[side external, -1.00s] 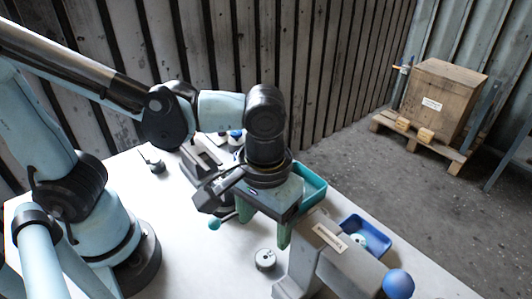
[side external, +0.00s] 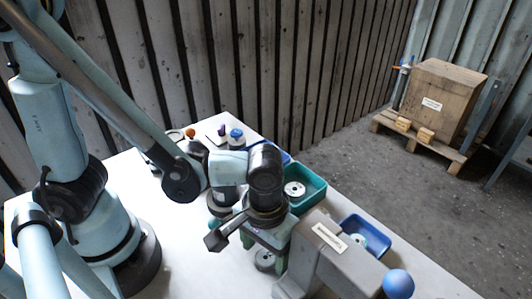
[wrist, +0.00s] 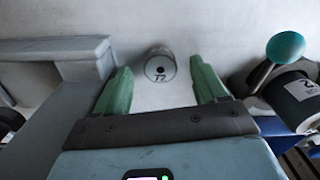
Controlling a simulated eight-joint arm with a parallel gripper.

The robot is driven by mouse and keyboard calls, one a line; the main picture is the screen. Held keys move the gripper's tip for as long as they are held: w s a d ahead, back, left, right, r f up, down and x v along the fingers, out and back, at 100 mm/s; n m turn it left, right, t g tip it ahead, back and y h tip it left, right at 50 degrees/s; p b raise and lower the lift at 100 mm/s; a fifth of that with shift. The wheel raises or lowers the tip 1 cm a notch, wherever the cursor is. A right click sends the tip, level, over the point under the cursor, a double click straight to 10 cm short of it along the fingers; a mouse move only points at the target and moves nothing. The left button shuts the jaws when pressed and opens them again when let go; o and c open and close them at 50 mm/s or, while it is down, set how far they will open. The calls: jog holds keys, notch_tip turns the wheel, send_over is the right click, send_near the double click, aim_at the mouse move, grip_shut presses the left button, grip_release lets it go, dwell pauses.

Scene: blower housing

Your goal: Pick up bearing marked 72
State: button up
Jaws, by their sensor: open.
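The bearing marked 72 (wrist: 160,66) is a short grey cylinder with a dark centre hole, standing on the white table in the wrist view. Its mark appears upside down there. It also shows in the side view (side external: 265,261), partly hidden by my gripper. My gripper (wrist: 160,85) is open, with its two green fingers apart and nothing between them but bare table. The bearing is just beyond the fingertips, roughly centred between them. In the side view my gripper (side external: 262,254) is low over the table at the bearing; I cannot tell whether it touches.
A grey machine block (side external: 330,250) with a blue ball (side external: 398,283) stands close on the right. A green bin (side external: 314,190) and a blue bin (side external: 377,238) hold round parts. A dark cylinder and a teal-knobbed lever (wrist: 285,47) are close by in the wrist view.

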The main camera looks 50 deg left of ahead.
jog(key=shift+f, duration=0.7)
jog(key=shift+c, duration=0.4)
jog(key=c, duration=1.1)
jog(key=shift+r, duration=0.15)
